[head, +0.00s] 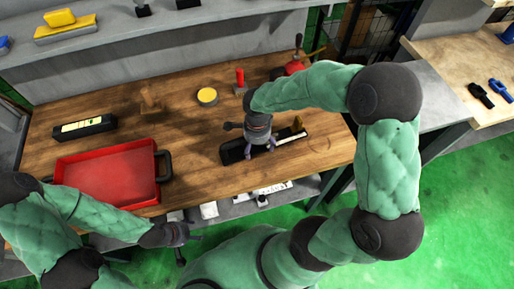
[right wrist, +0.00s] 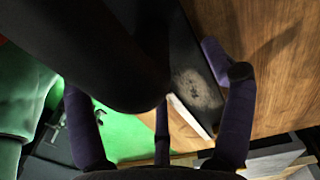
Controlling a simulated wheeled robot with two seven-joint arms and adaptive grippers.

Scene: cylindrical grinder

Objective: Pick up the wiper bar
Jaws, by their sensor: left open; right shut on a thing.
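A long black bar, seemingly the wiper bar (head: 233,154), lies along the front of the wooden workbench with a pale strip at its right end. My right gripper (head: 262,158) is over its middle, pointing down, with its fingers around it. In the right wrist view a large dark rounded body (right wrist: 90,40) fills the space between the fingers of my right gripper (right wrist: 160,118); the contact itself is hidden. The bar looks low on the bench top; I cannot tell whether it touches. My left gripper (head: 188,232) is open and empty in front of the bench.
A red tray (head: 108,173) with dark handles stands at the left of the bench (head: 185,130). A black box with a yellow label (head: 85,127), a yellow-topped round tin (head: 207,97) and a red-handled tool (head: 240,80) stand behind. A power strip (head: 265,193) is below the front edge.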

